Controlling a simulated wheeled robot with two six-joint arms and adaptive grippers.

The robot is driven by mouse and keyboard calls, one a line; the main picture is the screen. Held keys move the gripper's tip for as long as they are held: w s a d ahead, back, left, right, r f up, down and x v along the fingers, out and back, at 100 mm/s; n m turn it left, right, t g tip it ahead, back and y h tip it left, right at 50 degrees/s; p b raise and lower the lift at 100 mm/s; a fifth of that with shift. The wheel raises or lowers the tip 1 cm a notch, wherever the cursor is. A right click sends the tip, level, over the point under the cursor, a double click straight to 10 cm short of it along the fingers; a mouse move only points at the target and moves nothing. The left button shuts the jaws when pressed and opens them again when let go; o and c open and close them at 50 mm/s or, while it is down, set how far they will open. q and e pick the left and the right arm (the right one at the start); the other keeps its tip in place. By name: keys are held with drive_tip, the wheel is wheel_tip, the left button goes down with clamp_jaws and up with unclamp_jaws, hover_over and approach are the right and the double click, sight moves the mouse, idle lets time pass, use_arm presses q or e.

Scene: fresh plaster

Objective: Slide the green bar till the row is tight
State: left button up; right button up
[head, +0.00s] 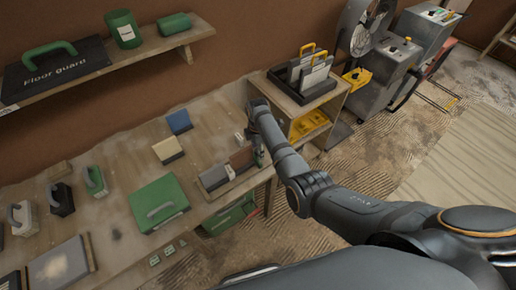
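A short row of bars lies near the right end of the wooden bench, with a grey bar (213,178) at its left and a brown bar (241,159) beside it. My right gripper (258,158) reaches down at the right end of this row, close to the brown bar. A small greenish piece shows at its fingertips and may be the green bar, but it is mostly hidden. Whether the fingers are open or shut, and whether any gap is left in the row, is too small to tell. My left gripper is out of view.
On the bench (120,155) stand a green case (159,203), a blue block (179,122), a tan block (168,150) and several handled floats at left. A wooden cabinet (340,98) with a black tray (303,85) stands just right of the row. A shelf runs above.

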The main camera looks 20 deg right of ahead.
drive_tip(key=shift+r, duration=0.1)
wheel_tip(320, 180, up, 12)
idle(0.4)
idle(0.3)
